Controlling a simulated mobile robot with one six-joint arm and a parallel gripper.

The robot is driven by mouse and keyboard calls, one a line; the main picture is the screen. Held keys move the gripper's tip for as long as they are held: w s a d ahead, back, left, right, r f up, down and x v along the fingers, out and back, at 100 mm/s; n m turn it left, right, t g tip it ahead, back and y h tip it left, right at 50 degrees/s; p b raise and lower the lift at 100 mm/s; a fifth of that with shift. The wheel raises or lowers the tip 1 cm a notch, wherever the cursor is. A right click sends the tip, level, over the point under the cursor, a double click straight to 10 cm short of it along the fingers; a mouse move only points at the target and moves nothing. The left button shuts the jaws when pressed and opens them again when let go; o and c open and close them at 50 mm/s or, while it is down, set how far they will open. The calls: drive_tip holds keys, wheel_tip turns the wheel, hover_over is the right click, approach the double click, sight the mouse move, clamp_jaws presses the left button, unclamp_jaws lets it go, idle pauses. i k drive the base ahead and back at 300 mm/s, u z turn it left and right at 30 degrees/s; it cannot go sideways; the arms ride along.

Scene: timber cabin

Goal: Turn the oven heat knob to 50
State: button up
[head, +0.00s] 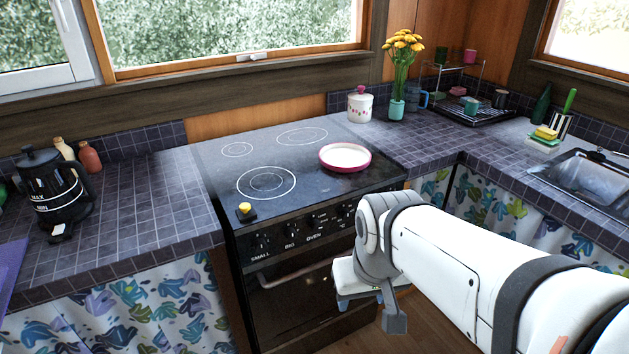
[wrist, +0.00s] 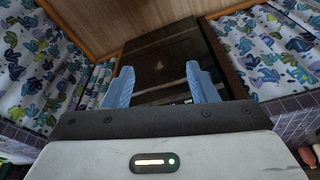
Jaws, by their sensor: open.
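The black stove (head: 272,210) has a front panel with several dark knobs above white labels reading SMALL, BIG and OVEN. A dark knob (head: 319,220) sits by the OVEN label; its setting is too small to read. My gripper (head: 362,297) is in front of the oven door, below and to the right of that label, apart from the knobs. In the wrist view my gripper (wrist: 160,88) is open, with two blue fingers spread and nothing between them. The dark oven door (wrist: 160,60) shows beyond them. The knobs are mostly hidden there by my gripper body.
A pink-rimmed pan (head: 345,157) stands on the stovetop, and a small yellow-topped black object (head: 246,211) lies at its front left corner. A kettle (head: 52,195) stands on the left counter. The oven door handle (head: 295,273) sticks out below the knob panel. Floor is open before the stove.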

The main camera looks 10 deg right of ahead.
sight(345, 214)
drive_tip(key=u, duration=1.85)
drive_tip(key=k, duration=1.35)
drive_tip(key=z, duration=1.7)
drive_tip(key=i, duration=1)
drive_tip(key=z, duration=0.1)
